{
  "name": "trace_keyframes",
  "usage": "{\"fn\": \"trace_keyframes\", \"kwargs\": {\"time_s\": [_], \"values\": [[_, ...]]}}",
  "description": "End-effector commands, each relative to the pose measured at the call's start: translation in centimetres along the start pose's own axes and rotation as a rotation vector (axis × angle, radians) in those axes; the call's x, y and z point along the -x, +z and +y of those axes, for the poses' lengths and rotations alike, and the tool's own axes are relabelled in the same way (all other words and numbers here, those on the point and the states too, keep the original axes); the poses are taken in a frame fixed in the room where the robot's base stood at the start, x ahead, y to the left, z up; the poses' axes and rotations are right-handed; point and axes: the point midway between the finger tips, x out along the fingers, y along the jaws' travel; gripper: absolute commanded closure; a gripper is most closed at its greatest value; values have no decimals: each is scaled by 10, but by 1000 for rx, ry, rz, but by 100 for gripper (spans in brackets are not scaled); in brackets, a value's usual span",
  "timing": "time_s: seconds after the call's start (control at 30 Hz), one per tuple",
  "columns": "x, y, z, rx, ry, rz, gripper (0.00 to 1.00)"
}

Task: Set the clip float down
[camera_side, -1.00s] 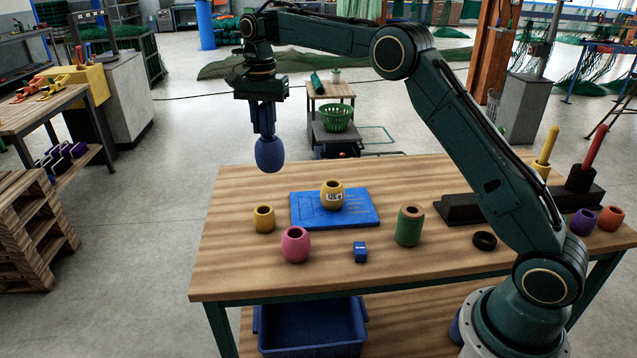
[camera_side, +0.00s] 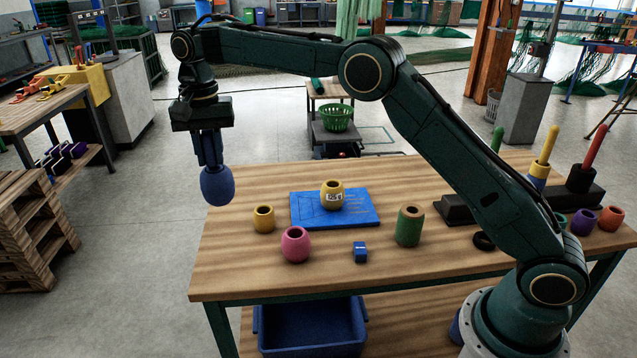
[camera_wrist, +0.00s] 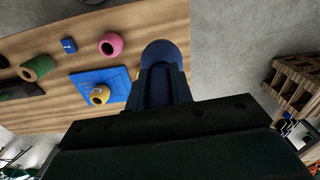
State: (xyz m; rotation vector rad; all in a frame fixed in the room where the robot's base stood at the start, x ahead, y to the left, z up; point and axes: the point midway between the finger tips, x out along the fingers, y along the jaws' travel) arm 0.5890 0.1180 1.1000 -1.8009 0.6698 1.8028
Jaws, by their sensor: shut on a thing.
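My gripper (camera_side: 210,160) is shut on a dark blue, egg-shaped float (camera_side: 217,187), which hangs below the fingers. I take this to be the clip float; no clip can be made out. It is in the air by the table's left edge in the side view. In the wrist view, the float (camera_wrist: 162,50) sticks out past my gripper (camera_wrist: 163,84), with the table edge behind it. The wooden table (camera_side: 240,272) carries a blue board (camera_side: 362,216) with a yellow float (camera_side: 332,190) on it, labelled "126 g".
A small yellow float (camera_side: 263,219), a pink float (camera_side: 295,245), a blue block (camera_side: 360,252) and a green float (camera_side: 409,227) stand around the board. Upright pegs on dark bases (camera_side: 577,197) stand at the right. The table's front left is clear.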

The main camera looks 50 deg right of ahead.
Motion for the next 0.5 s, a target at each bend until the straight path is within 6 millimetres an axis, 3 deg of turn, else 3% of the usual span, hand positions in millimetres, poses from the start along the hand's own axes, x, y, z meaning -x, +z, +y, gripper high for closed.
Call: {"fn": "trace_keyframes", "kwargs": {"time_s": [0.5], "values": [[-91, 0, 1, -1, 4, 0, 100]]}}
